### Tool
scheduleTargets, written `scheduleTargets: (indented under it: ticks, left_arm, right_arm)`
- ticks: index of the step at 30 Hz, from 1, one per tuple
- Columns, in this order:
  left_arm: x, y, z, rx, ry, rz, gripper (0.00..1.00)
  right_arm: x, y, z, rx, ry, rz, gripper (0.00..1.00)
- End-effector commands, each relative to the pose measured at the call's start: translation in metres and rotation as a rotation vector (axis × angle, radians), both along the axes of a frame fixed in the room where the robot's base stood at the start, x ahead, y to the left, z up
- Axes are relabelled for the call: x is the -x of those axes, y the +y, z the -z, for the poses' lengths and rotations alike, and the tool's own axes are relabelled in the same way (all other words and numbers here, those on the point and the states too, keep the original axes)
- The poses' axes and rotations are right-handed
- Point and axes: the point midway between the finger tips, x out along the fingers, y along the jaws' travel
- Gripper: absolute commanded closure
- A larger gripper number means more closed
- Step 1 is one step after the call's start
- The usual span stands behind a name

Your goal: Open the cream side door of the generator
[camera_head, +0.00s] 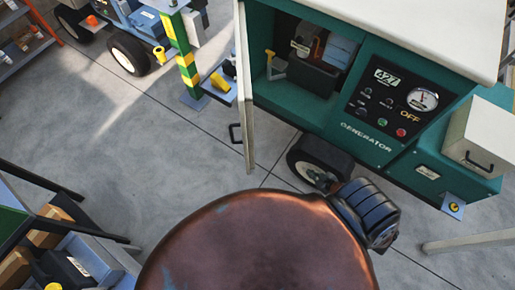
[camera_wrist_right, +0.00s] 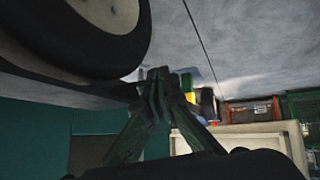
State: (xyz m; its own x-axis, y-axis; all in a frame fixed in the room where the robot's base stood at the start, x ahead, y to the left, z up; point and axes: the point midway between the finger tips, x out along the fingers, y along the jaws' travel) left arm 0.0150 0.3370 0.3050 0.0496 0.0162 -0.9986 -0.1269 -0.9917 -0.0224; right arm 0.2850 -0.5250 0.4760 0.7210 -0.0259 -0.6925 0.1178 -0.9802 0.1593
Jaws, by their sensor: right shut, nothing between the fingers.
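The generator (camera_head: 365,146) is a green cabinet with a cream top, at the upper right of the head view. Its cream side door (camera_head: 246,100) stands swung out from the left of the opening and shows nearly edge-on. The door's black handle (camera_head: 235,133) is on its left face. The opening (camera_head: 300,65) shows a dark interior with a yellow lever. My right gripper (camera_head: 332,186) is low by the generator's wheel, right of the door and apart from the handle. In the right wrist view its fingers (camera_wrist_right: 160,80) are together and empty. My left gripper is out of view.
The generator's wheel (camera_head: 310,170) also looms in the wrist view (camera_wrist_right: 75,35). A yellow-green post (camera_head: 181,50) and a blue wheeled vehicle (camera_head: 135,25) stand beyond the door. A large brown rounded surface hides the bottom middle. Floor left of the door is clear.

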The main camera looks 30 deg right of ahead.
Motion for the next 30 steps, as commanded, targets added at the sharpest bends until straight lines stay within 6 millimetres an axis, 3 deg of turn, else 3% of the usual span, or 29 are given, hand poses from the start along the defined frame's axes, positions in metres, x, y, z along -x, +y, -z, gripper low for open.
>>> scheduleTargets:
  ticks: [1,3,6,9,12,15,18,23,30]
  left_arm:
    - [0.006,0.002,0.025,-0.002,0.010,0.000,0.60]
    - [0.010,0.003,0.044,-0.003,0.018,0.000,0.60]
    - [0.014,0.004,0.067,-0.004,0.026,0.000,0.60]
    - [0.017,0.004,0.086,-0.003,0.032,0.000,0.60]
    - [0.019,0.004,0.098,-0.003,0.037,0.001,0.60]
    - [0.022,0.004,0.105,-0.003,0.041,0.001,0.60]
    - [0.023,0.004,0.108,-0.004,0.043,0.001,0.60]
    - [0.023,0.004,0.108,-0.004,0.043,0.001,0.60]
    - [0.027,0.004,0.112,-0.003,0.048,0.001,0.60]
  right_arm:
    - [-0.039,-0.019,-0.030,-0.010,-0.125,-0.072,1.00]
    - [-0.086,-0.017,-0.092,-0.070,-0.294,-0.195,1.00]
    - [-0.122,0.011,-0.175,-0.189,-0.465,-0.403,1.00]
    - [-0.127,0.052,-0.239,-0.325,-0.554,-0.612,1.00]
    - [-0.116,0.088,-0.284,-0.447,-0.584,-0.781,1.00]
    - [-0.103,0.110,-0.311,-0.532,-0.585,-0.893,1.00]
    - [-0.095,0.122,-0.324,-0.576,-0.581,-0.948,1.00]
    - [-0.100,0.137,-0.330,-0.589,-0.583,-0.964,1.00]
    - [-0.122,0.177,-0.329,-0.587,-0.585,-0.962,1.00]
